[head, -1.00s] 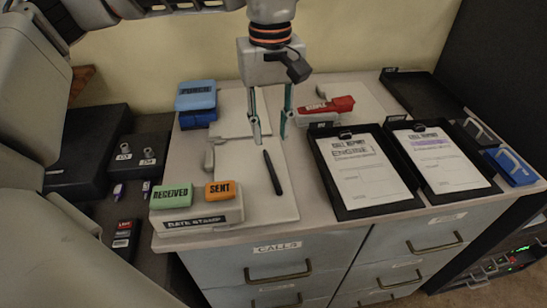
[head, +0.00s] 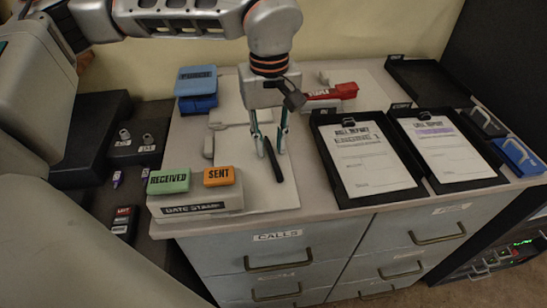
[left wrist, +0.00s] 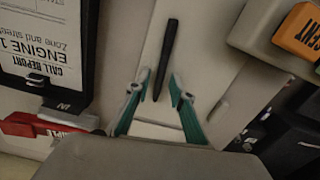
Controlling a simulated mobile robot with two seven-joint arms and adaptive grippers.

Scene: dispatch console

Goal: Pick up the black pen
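The black pen (head: 273,161) lies on a white sheet (head: 256,190) on the cabinet top, behind and right of the date stamp tray. My left gripper (head: 270,154) points down over the pen's far end, its fingers apart on either side of it. In the left wrist view the pen (left wrist: 166,58) reaches in between the two open green fingertips (left wrist: 158,88), and neither visibly touches it. The height of the tips above the sheet is hard to tell. My right gripper does not show.
The date stamp holder (head: 195,207) carries a green RECEIVED block (head: 169,181) and an orange SENT block (head: 219,176). Two black clipboards (head: 343,190) lie to the right. Drawers (head: 262,258) are below.

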